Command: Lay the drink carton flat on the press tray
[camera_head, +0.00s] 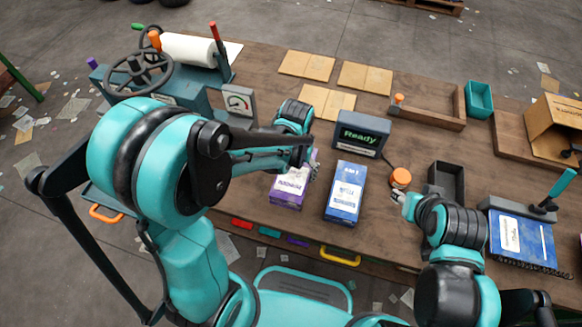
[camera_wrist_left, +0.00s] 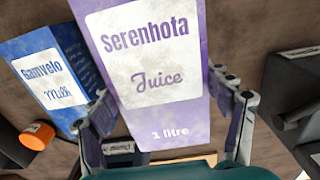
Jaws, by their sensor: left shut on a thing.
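A purple and white juice carton (camera_head: 288,188) is at the middle of the bench in the head view, partly hidden by my left gripper (camera_head: 305,160). In the left wrist view the carton (camera_wrist_left: 150,60) fills the middle, its "Juice" label facing the camera, between the two fingers of my left gripper (camera_wrist_left: 165,112). The gripper is shut on it. A blue milk carton (camera_head: 345,195) stands just right of it. My right gripper (camera_head: 402,202) is near the orange button; its fingers are too small to read. I cannot make out the press tray; my left arm covers part of the press.
A teal press with a handwheel (camera_head: 138,72) and a gauge (camera_head: 239,101) stands at the back left. A "Ready" display (camera_head: 360,135), an orange button (camera_head: 401,177), a black bin (camera_head: 446,178) and a blue notebook (camera_head: 522,240) are to the right. Cardboard sheets (camera_head: 307,66) lie at the back.

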